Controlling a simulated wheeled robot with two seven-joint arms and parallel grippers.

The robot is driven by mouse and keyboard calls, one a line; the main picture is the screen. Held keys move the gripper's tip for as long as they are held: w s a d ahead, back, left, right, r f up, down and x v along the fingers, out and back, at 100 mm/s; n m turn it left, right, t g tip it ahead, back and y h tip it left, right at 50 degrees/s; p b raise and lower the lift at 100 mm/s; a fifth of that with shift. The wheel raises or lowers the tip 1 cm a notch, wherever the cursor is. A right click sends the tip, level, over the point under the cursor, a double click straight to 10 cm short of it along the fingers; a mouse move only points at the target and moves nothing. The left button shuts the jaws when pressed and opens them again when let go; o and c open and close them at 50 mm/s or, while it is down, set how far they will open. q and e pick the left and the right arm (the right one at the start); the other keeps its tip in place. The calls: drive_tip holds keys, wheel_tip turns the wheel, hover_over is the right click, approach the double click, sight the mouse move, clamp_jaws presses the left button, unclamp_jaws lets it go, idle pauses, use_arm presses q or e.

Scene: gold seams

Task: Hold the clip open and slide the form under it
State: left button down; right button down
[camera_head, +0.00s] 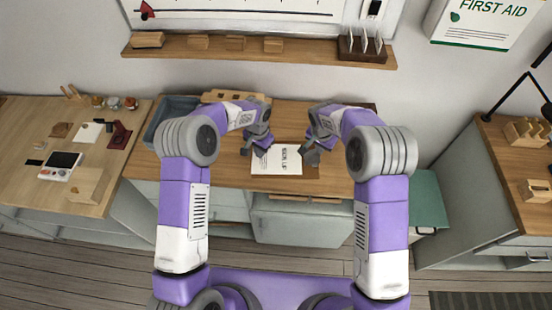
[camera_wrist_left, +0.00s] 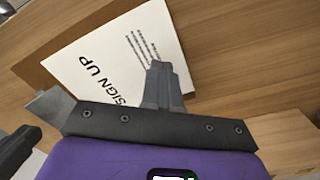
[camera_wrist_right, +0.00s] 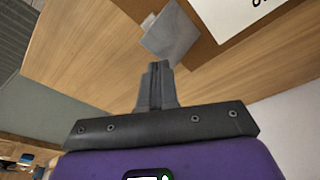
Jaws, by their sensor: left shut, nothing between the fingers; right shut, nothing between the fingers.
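The form (camera_head: 277,160), a white sheet headed SIGN UP, lies on a brown clipboard (camera_head: 309,172) on the middle desk. It also shows in the left wrist view (camera_wrist_left: 110,62). The clip, a grey metal plate (camera_wrist_right: 172,34), is at the heading end of the board; a strip of brown board shows between it and the sheet in the right wrist view. My left gripper (camera_head: 250,149) is shut and empty, near the form's left end. My right gripper (camera_head: 306,146) is shut and empty beside the clip. Whether either touches anything is unclear.
A grey-blue bin (camera_head: 172,112) stands at the desk's left. A wooden shelf (camera_head: 260,50) with small blocks runs along the wall behind. Bare wood lies to the right of the clipboard. Side counters (camera_head: 50,145) stand left and right.

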sight(268, 159)
drive_tip(key=shift+f, duration=1.15)
idle(1.1)
use_arm(q)
drive_tip(key=shift+f, duration=0.8)
idle(0.7)
drive_tip(key=shift+w+d, duration=0.1)
drive_tip(key=shift+d, duration=1.3)
idle(0.7)
drive_tip(key=shift+r, duration=0.3)
drive_tip(key=shift+r, duration=0.3)
drive_tip(key=shift+f, duration=0.3)
idle(1.2)
